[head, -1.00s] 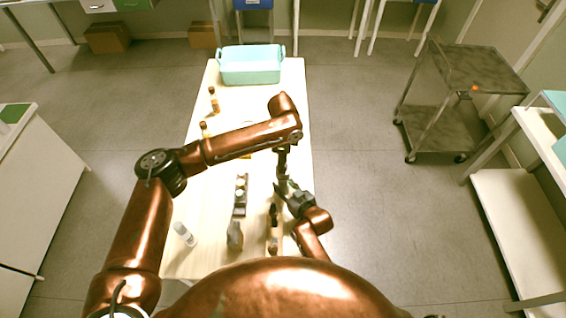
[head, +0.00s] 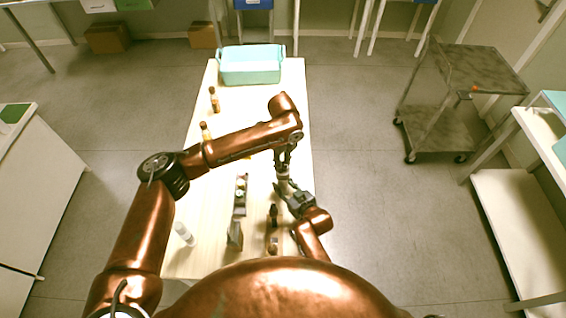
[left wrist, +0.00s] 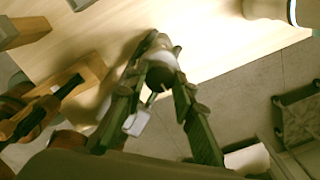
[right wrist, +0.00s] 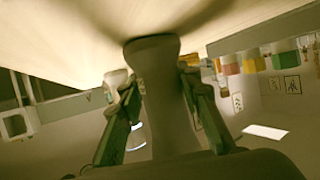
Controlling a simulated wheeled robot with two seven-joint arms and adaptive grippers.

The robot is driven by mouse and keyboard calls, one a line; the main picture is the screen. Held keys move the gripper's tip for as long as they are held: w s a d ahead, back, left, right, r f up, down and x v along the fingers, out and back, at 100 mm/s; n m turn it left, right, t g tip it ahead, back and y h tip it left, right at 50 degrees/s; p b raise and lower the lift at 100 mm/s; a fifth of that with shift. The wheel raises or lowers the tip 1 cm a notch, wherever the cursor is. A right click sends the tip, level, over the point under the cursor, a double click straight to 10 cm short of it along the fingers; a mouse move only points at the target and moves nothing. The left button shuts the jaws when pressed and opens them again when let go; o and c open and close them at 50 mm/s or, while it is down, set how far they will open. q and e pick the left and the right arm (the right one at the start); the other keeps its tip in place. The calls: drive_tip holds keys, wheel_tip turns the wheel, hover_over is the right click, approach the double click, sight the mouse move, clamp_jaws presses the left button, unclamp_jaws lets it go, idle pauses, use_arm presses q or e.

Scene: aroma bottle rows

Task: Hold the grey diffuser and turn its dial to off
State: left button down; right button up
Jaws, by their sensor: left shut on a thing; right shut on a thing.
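The grey diffuser (right wrist: 155,85) is a waisted grey body, upright between the fingers of my right gripper (head: 288,187), which is shut on it. In the head view the diffuser (head: 283,174) is a small pale shape at the right edge of the table. My left gripper (head: 282,160) is over its top. In the left wrist view the left fingers close around the diffuser's end, where a dark round dial (left wrist: 159,76) with a small white mark faces the camera. I cannot read any dial setting. The fingers partly hide the diffuser.
The narrow pale table (head: 215,175) holds amber bottles (head: 214,100), a white bottle (head: 184,234), a small rack (head: 240,195) and dark-topped items (head: 273,215) near me. A turquoise bin (head: 250,66) stands at the far end. A cart (head: 465,80) stands on the floor to the right.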

sight(283, 165)
use_arm(q)
drive_tip(key=shift+m, duration=0.5)
drive_tip(key=c, duration=1.6)
unclamp_jaws()
drive_tip(key=shift+r, duration=0.1)
wheel_tip(283, 165, up, 12)
drive_tip(key=shift+f, duration=0.1)
use_arm(e)
drive_tip(key=o, duration=1.4)
drive_tip(key=shift+c, duration=0.2)
